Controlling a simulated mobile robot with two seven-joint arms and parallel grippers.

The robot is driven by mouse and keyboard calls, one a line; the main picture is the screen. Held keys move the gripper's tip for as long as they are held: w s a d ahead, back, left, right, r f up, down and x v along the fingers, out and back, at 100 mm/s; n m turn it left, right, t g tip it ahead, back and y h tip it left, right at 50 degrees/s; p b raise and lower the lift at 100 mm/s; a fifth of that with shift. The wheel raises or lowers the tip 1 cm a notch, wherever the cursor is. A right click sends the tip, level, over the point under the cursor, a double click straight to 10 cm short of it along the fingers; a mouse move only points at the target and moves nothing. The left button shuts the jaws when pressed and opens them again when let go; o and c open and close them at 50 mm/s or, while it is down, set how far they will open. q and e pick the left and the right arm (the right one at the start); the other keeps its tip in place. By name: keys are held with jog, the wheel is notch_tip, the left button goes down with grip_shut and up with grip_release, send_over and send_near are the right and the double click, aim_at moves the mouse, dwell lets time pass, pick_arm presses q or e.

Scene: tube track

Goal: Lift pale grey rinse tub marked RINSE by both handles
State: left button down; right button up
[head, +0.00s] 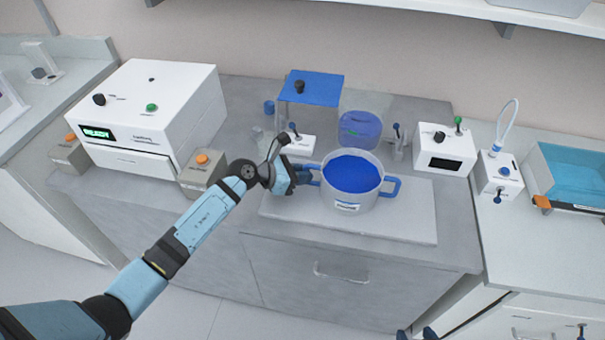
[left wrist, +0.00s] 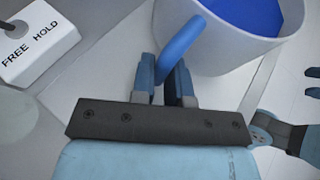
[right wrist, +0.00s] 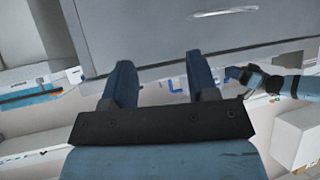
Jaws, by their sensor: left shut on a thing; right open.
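The pale grey rinse tub (head: 350,200) stands on a light board on the bench, with blue liquid inside and a label on its front. It has a blue handle on each side. My left gripper (head: 303,177) is shut on the tub's left blue handle; the left wrist view shows the handle (left wrist: 181,42) between its fingers (left wrist: 172,75). The tub's right handle (head: 393,187) is free. My right gripper (right wrist: 165,85) is open and empty, low in front of a grey drawer front; only dark tips show at the bottom edge of the head view.
The light board (head: 415,225) has bare room right of the tub. Behind stand a blue-topped stand (head: 312,88), a blue container (head: 360,128) and a white switch box (left wrist: 35,40). A white machine (head: 150,110) is at left; a white box (head: 445,148) and blue tray (head: 575,170) are at right.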

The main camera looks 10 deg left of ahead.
jog(key=shift+c, duration=0.2)
jog(key=shift+c, duration=0.7)
jog(key=n+t+h, duration=0.3)
jog(key=n, duration=3)
send_near(397, 191)
jog(key=x, duration=0.9)
jog(key=shift+r, duration=0.1)
